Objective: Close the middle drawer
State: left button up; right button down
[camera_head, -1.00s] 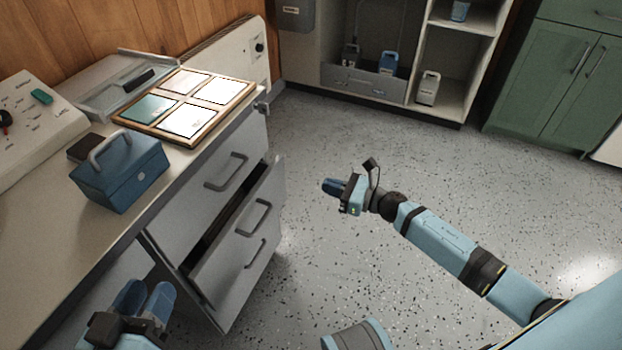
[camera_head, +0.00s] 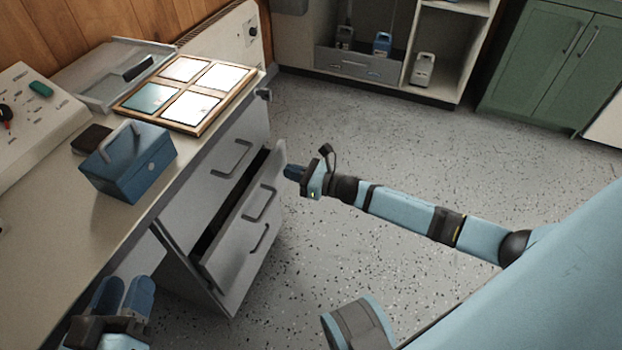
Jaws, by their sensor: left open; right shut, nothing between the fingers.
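The middle drawer (camera_head: 242,219) of the grey cabinet under the counter is pulled partly out, with a dark gap showing above its front. Its curved handle (camera_head: 262,203) faces the room. The top drawer (camera_head: 214,180) above it is shut. My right gripper (camera_head: 291,172) is shut and empty, just right of the upper far corner of the middle drawer's front; I cannot tell whether it touches. My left gripper (camera_head: 124,292) is open and empty at the lower left, beside the counter's front edge.
On the counter (camera_head: 40,245) stand a blue metal box (camera_head: 128,170), a framed panel with four panes (camera_head: 190,92) and a control box (camera_head: 38,115). A lower handle (camera_head: 260,238) sits below the middle one. The speckled floor (camera_head: 390,140) to the right is clear.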

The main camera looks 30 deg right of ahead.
aim_at(272, 164)
pick_arm(q)
jog(key=shift+f+g+b, duration=0.4)
jog(key=shift+f, duration=0.55)
pick_arm(e)
jog(key=shift+x, duration=1.8)
jog(key=shift+w+a, duration=0.25)
jog(key=shift+w, duration=0.05)
jog(key=b+x, duration=0.1)
jog(key=x, duration=0.3)
jog(key=shift+f+b, duration=0.1)
jog(key=shift+b, duration=0.25)
jog(key=shift+r, duration=0.2)
jog(key=shift+w+r, duration=0.1)
pick_arm(q)
jog(key=shift+w+a+r+m+t, duration=0.15)
jog(key=shift+w+r+m+t, duration=0.2)
jog(key=shift+m, duration=0.35)
jog(key=shift+s+f, duration=0.15)
jog(key=shift+f, duration=0.05)
pick_arm(e)
jog(key=shift+d, duration=0.1)
